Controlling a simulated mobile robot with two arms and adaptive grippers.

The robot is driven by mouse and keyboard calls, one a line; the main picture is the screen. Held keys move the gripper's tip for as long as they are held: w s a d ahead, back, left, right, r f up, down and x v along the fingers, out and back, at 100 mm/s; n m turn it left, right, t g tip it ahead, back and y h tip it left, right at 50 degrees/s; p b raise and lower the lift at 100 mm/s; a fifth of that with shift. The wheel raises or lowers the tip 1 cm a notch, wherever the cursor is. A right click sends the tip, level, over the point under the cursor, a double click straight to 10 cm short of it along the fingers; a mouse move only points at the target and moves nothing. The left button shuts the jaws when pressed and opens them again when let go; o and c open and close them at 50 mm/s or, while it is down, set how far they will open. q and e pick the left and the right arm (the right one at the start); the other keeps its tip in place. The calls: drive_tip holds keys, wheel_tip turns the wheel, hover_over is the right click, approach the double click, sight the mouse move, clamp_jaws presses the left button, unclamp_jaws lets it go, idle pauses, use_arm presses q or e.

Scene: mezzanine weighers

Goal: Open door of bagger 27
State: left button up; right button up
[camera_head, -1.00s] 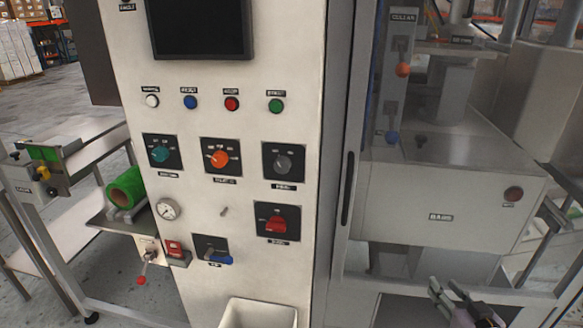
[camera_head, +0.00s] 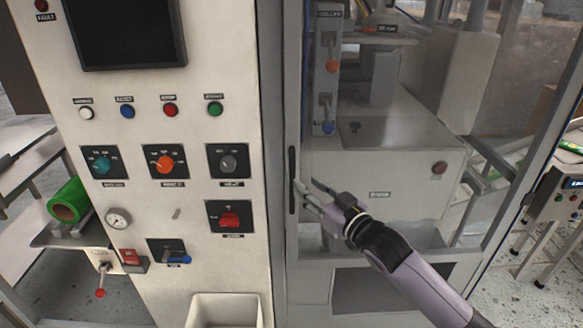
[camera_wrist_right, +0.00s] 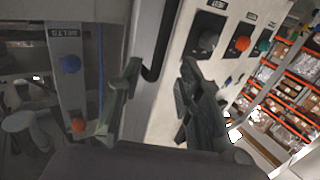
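The bagger's door (camera_head: 385,268) is a grey frame with a clear pane and looks closed against the control cabinet. Its long black upright handle (camera_head: 292,180) sits on the left edge of the frame. My right gripper (camera_head: 306,184) is just right of the handle, with its fingers spread. In the right wrist view the open gripper (camera_wrist_right: 159,64) has the handle (camera_wrist_right: 163,42) in line between its two fingers. Whether they touch it I cannot tell. My left gripper is in neither view. No label reading 27 is legible.
The white control panel (camera_head: 130,205) with knobs, buttons and a dark screen (camera_head: 125,30) stands left of the door. A white bin (camera_head: 222,310) juts out below it. A green roll (camera_head: 70,200) lies at the left. A table with a control box (camera_head: 558,198) stands at the right.

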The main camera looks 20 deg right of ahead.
sight(294, 175)
drive_tip(key=p+x, duration=0.1)
drive_tip(key=x, duration=0.5)
drive_tip(key=shift+w+r, duration=0.1)
drive_tip(key=shift+w, duration=0.1)
drive_tip(key=shift+w+a+p, duration=0.25)
drive_tip(key=shift+w+p, duration=0.1)
drive_tip(key=shift+w, duration=0.25)
drive_tip(key=shift+c, duration=0.2)
clamp_jaws()
